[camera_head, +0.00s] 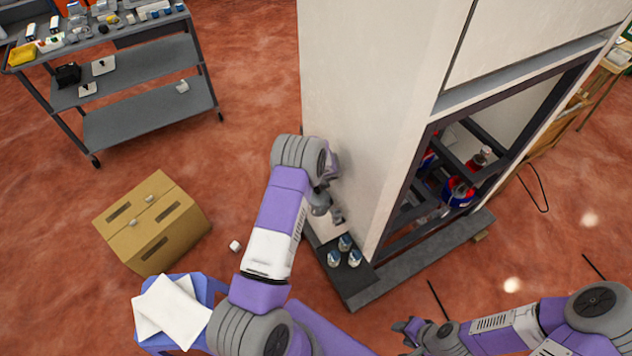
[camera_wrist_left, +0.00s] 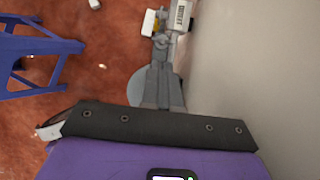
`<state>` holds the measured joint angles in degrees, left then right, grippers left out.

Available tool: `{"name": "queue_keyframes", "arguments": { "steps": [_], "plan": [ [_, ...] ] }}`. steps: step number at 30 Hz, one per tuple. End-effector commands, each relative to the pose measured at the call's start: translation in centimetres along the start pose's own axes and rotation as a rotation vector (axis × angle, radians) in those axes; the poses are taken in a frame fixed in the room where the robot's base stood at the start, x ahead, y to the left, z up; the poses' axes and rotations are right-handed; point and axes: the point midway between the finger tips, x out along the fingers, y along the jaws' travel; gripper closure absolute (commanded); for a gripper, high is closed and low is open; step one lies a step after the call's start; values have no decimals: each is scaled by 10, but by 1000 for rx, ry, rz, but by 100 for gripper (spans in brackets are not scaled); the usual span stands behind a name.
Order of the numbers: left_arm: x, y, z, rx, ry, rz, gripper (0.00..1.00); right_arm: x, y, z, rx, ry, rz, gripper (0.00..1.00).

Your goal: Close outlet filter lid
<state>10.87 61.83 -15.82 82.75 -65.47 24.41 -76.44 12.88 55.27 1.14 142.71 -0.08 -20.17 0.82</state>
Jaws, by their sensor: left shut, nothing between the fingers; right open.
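The tall white dispenser cabinet (camera_head: 365,110) stands at the centre of the head view. My left gripper (camera_head: 338,215) is shut and empty, low beside the cabinet's left side face. It also shows in the left wrist view (camera_wrist_left: 160,22), close to the pale cabinet wall (camera_wrist_left: 260,70). A small white part (camera_head: 332,232) sits at the cabinet's foot, just below the gripper. I cannot tell whether it is the outlet filter lid, or whether the lid is open. My right gripper (camera_head: 404,332) is open and empty, in front of the cabinet over the floor.
Several small blue-and-white items (camera_head: 345,243) stand on the dark cabinet base (camera_head: 362,285). Red and blue bottles (camera_head: 460,188) lie inside the open front bay. A cardboard box (camera_head: 150,228), a blue stool (camera_head: 212,290) with white cloths and a grey cart (camera_head: 130,65) stand left.

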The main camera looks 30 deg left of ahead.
Motion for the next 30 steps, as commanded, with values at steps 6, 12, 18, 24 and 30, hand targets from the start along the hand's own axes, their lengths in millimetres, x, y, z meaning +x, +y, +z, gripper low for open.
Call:
{"name": "queue_keyframes", "arguments": {
  "steps": [6, 12, 18, 24, 30],
  "plan": [
    [-1, -1, 0, 0, 0, -1, 100, 0, 0, 0, 0, 0, 0, 57],
    [-6, -1, 3, 0, -1, -2, 100, -4, -2, 0, 0, 0, 0, 57],
    [-32, 1, 18, -3, -2, -2, 100, -24, -9, 1, 0, 0, 0, 57],
    [-70, 1, 40, -7, -3, -4, 100, -32, -12, 1, 0, 0, 0, 57],
    [-104, 2, 58, -5, -2, -2, 100, -36, -13, 2, 0, 0, 0, 57]
  ]
}}
